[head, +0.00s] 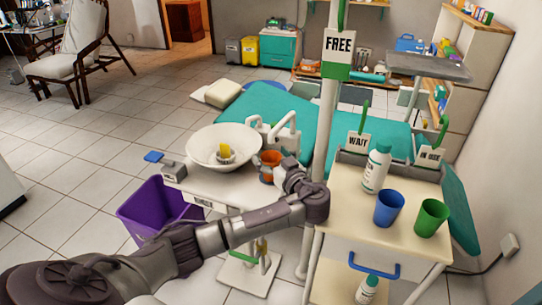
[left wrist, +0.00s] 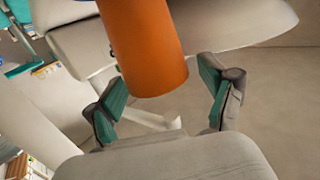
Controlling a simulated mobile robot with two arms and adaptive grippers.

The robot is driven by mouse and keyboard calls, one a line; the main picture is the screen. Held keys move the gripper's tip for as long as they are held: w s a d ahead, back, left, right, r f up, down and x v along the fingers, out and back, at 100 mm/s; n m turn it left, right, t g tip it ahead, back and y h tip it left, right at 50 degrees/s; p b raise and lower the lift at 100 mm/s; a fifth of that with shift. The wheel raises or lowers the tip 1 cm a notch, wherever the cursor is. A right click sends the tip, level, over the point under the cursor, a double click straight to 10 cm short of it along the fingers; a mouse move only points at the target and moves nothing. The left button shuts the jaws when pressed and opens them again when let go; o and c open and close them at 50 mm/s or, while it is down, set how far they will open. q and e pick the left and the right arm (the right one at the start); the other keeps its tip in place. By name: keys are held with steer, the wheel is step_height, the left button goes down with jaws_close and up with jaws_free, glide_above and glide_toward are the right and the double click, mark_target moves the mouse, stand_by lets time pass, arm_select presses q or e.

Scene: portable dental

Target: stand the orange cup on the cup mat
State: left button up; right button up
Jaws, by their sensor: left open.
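The orange cup (head: 267,161) is beside the white basin, below the white spout. In the left wrist view the orange cup (left wrist: 148,50) is large, with its near end between the two finger lines. My left gripper (head: 287,178) is right at the cup's right side in the head view. Its green-padded fingers (left wrist: 162,88) stand apart on either side of the cup, with gaps visible. I cannot make out a cup mat; the gripper and cup hide part of that surface. My right gripper is not in view.
The white basin (head: 222,147) is left of the cup. A white pole (head: 325,120) with a FREE sign rises close to my gripper. A cart (head: 345,212) on the right holds a white bottle (head: 376,168), a blue cup (head: 388,208) and a green cup (head: 431,218).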

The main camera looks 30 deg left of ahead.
arm_select(q)
steer(key=v, duration=0.7)
steer(key=shift+d+f, duration=0.1)
